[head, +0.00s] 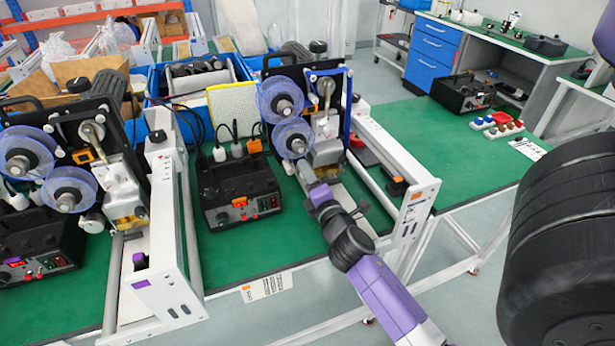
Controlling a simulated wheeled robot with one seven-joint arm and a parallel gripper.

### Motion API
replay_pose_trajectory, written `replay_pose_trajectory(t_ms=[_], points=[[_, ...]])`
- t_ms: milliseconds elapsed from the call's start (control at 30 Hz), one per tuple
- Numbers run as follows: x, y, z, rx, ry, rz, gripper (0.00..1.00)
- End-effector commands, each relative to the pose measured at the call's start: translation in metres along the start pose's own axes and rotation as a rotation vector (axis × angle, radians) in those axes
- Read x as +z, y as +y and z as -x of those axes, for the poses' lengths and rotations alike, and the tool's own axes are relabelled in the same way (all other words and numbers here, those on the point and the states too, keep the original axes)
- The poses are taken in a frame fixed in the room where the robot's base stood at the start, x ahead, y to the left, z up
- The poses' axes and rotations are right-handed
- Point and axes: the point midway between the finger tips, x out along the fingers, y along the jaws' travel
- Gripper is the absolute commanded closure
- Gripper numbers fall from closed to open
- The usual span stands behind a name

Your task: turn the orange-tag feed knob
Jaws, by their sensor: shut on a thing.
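The right coder (327,115) carries blue-rimmed film reels and a silver-and-yellow head. An orange tag (417,195) is on its white end panel. A black knob with an orange top (397,187) stands just inside that panel. My gripper (319,189) reaches in from the lower right with its tips low in front of the silver head. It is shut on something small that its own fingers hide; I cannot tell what. The orange-topped knob is to the right of my gripper and apart from it.
A black control box (238,190) with small knobs and an orange label stands left of my gripper. The left coder (75,165) has a purple tag. A big black wheel-like shape (565,240) fills the right edge.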

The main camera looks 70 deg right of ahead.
Motion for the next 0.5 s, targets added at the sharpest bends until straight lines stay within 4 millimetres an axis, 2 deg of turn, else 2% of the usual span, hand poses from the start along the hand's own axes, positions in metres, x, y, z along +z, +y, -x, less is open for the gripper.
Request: replay_pose_trajectory(t_ms=[500], points=[[0.0008, -0.0024, 0.0003, -0.002, -0.002, -0.460, 1.00]])
